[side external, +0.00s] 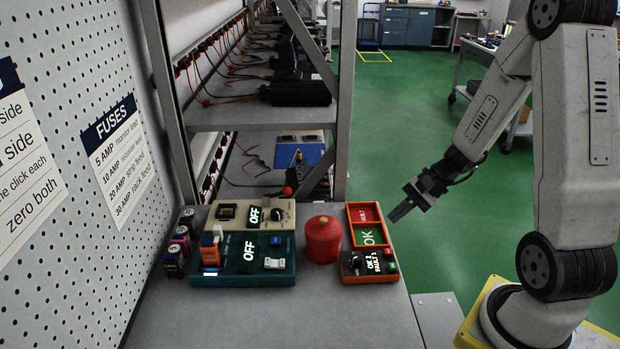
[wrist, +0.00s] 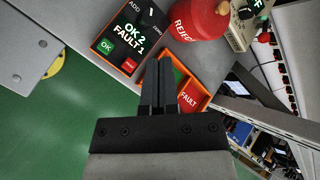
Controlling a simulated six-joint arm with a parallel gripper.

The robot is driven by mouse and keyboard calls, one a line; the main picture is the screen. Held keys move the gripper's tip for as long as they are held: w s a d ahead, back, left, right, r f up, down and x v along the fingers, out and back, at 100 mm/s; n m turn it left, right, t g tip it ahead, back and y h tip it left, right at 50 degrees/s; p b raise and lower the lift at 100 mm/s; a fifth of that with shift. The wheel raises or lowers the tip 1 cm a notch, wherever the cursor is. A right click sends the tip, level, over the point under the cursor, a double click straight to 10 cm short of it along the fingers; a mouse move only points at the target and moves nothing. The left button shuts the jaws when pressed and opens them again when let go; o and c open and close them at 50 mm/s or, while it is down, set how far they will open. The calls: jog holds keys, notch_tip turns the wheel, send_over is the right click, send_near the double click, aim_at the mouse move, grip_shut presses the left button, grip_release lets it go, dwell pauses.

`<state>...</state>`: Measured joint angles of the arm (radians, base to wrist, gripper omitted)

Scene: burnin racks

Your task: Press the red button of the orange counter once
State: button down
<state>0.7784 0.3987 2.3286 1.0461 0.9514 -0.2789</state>
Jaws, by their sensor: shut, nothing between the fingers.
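The orange counter (side external: 366,278) stands near the front right of the bench. Its display reads OK 2, FAULT 1. In the wrist view the counter (wrist: 92,46) shows at the upper left, with a red button (wrist: 129,65) beside a green OK button (wrist: 106,46). The red button also shows small in the side view (side external: 390,254). My gripper (side external: 396,215) is shut and empty, above and right of the orange-framed bins, pointing down-left. In the wrist view its closed fingertips (wrist: 160,66) are to the right of the red button, apart from the counter in the picture.
An orange-framed bin pair with a red FAULT part (side external: 367,213) and a green OK part (side external: 370,236) lies behind the counter. A red canister (side external: 323,240) stands to its left. Farther left are a teal OFF box (side external: 240,279) and a beige OFF box (side external: 285,210).

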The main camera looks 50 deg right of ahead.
aim_at(391, 250)
jog(key=shift+f, duration=3.7)
jog(key=shift+f, duration=0.9)
jog(key=shift+r, duration=0.15)
dwell(0.5)
jog(key=shift+r, duration=0.75)
jog(key=shift+r, duration=0.15)
jog(key=shift+r, duration=2.35)
jog(key=shift+a, duration=0.1)
